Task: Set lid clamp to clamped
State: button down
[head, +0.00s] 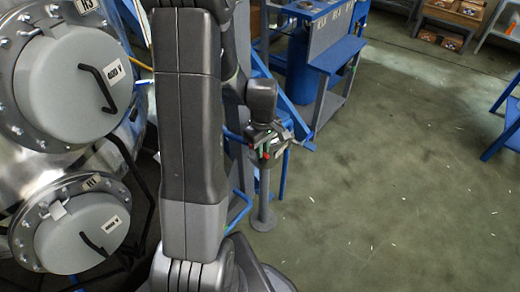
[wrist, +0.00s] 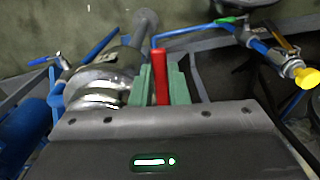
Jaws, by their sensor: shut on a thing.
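In the wrist view a red lever (wrist: 160,62) stands between the green fingers of my gripper (wrist: 160,90). The fingers are shut on it, one at each side. I take the lever for the lid clamp's handle, but its pivot is hidden by the gripper body. A shiny metal cylindrical body (wrist: 97,88) sits just left of the fingers. In the head view my gripper (head: 268,146) is small, beyond my arm, at the top of a grey post (head: 263,205). The clamp's set position cannot be told.
A large steel vessel with round grey lids (head: 80,82) stands close on the left. Blue pipes and valves, one with a yellow knob (wrist: 307,77), lie around the wrist. A blue workstation (head: 325,50) stands behind. Green floor (head: 400,190) is open on the right.

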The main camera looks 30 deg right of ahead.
jog(key=shift+w+d+n, duration=0.15)
jog(key=shift+d+n, duration=0.05)
jog(key=shift+n, duration=0.3)
jog(key=c, duration=1.4)
grip_release()
notch_tip(320, 180, up, 14)
jog(key=p, duration=0.1)
jog(key=shift+f, duration=0.1)
